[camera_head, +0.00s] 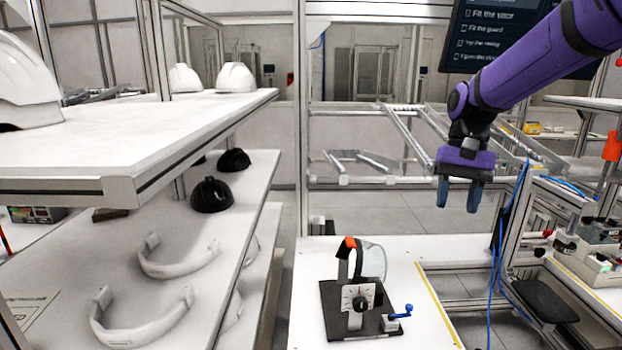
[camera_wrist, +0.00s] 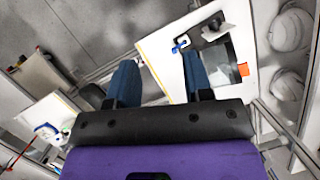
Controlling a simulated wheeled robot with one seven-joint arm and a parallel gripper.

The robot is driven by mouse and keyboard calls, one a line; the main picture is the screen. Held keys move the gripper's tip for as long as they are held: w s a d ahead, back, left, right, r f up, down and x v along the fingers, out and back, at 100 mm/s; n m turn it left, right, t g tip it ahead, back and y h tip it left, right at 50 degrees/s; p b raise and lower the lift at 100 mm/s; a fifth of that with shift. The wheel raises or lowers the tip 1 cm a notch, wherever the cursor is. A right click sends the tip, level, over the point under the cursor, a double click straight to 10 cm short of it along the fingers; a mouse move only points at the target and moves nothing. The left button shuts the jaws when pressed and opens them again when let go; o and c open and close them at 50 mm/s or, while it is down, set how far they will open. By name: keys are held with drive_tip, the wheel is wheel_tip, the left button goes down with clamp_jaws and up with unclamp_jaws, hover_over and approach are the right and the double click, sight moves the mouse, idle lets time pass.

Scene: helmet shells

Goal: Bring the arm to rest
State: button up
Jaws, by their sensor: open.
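My purple arm comes in from the upper right in the head view. My gripper (camera_head: 460,196) hangs in the air above and to the right of the white bench, fingers pointing down. Its two blue fingers are apart with nothing between them; they also show in the wrist view (camera_wrist: 160,85). Below and to its left, a dark fixture (camera_head: 340,318) with a dial, a blue-handled crank, an orange piece and a clear curved visor (camera_head: 373,262) stands on the white bench (camera_head: 310,265). The gripper is well clear of it.
At left a shelf unit (camera_head: 140,160) holds white helmet shells (camera_head: 236,77), black shells (camera_head: 211,195) and white curved bands (camera_head: 150,325). Blue cables (camera_head: 495,265) hang by a metal frame right of the bench. A side bench (camera_head: 590,288) stands at right. A dark screen (camera_head: 495,45) is behind my arm.

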drive_tip(key=s+d+r+n+t+h, duration=0.1)
drive_tip(key=s+t, duration=0.3)
drive_tip(key=s, duration=0.7)
drive_tip(key=s+d+r+n+t, duration=0.2)
drive_tip(key=s+t, duration=0.3)
drive_tip(key=s, duration=0.7)
drive_tip(key=shift+r+h, duration=0.4)
drive_tip(key=shift+r, duration=0.15)
drive_tip(key=shift+o, duration=0.3)
drive_tip(key=shift+d, duration=0.1)
